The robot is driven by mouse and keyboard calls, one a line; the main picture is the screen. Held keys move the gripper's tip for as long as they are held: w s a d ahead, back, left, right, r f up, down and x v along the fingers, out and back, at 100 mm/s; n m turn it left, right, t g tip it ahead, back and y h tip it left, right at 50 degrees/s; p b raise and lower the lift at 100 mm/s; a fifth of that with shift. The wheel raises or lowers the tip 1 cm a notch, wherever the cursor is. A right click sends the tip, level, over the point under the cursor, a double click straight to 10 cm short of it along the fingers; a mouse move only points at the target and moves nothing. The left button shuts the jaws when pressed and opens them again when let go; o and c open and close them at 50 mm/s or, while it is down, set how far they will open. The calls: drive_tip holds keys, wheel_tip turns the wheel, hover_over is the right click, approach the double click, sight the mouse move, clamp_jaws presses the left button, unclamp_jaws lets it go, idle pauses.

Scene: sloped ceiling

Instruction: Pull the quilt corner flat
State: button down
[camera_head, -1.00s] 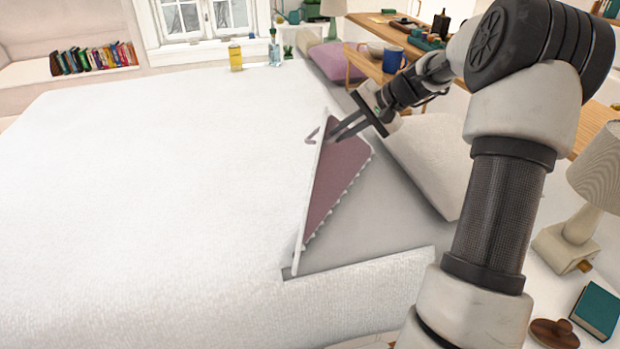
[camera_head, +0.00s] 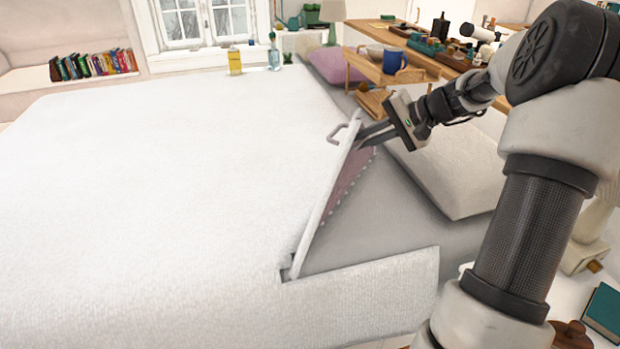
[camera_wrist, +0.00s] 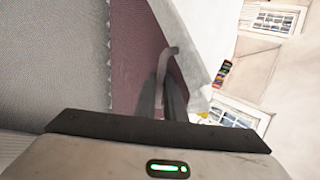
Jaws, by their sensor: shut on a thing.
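The white quilt (camera_head: 170,190) covers most of the bed. Its folded corner flap stands up steeply at the right, with a mauve underside (camera_head: 347,184) and a scalloped edge facing the grey sheet (camera_head: 385,215). A small grey handle-like loop (camera_head: 338,131) sticks out at the flap's upper end. My gripper (camera_head: 362,138) is shut at that loop, at the flap's top. In the wrist view, the fingers (camera_wrist: 172,100) close on the curved loop (camera_wrist: 165,68), beside the mauve underside (camera_wrist: 133,60) and the grey sheet (camera_wrist: 55,60).
A pale pillow (camera_head: 455,170) lies under my arm, and a mauve pillow (camera_head: 335,65) lies farther back. A wooden tray (camera_head: 390,70) with a blue mug (camera_head: 394,60) stands behind. Yellow (camera_head: 234,60) and clear (camera_head: 274,52) bottles stand at the bed's far edge.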

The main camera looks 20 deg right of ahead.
drive_tip(key=shift+s+a+f, duration=0.1)
drive_tip(key=shift+a+f, duration=0.15)
drive_tip(key=shift+f, duration=0.1)
drive_tip(key=shift+s+d+f+y, duration=0.15)
drive_tip(key=shift+s+d+y, duration=0.45)
drive_tip(key=shift+s, duration=0.35)
drive_tip(key=shift+s+d+f+t, duration=0.25)
drive_tip(key=shift+s+d+t, duration=0.25)
drive_tip(key=shift+s+d, duration=0.55)
drive_tip(key=shift+d, duration=0.25)
drive_tip(key=shift+s+d+f+t+y, duration=0.15)
drive_tip(key=shift+s+d+f, duration=0.1)
drive_tip(key=shift+d, duration=0.2)
drive_tip(key=shift+s+d+f+t+y, duration=0.1)
drive_tip(key=shift+s+d+f, duration=0.2)
drive_tip(key=shift+d, duration=0.2)
drive_tip(key=shift+s+d+f+t+y, duration=0.15)
drive_tip(key=shift+s+d+f, duration=0.1)
drive_tip(key=shift+d, duration=0.2)
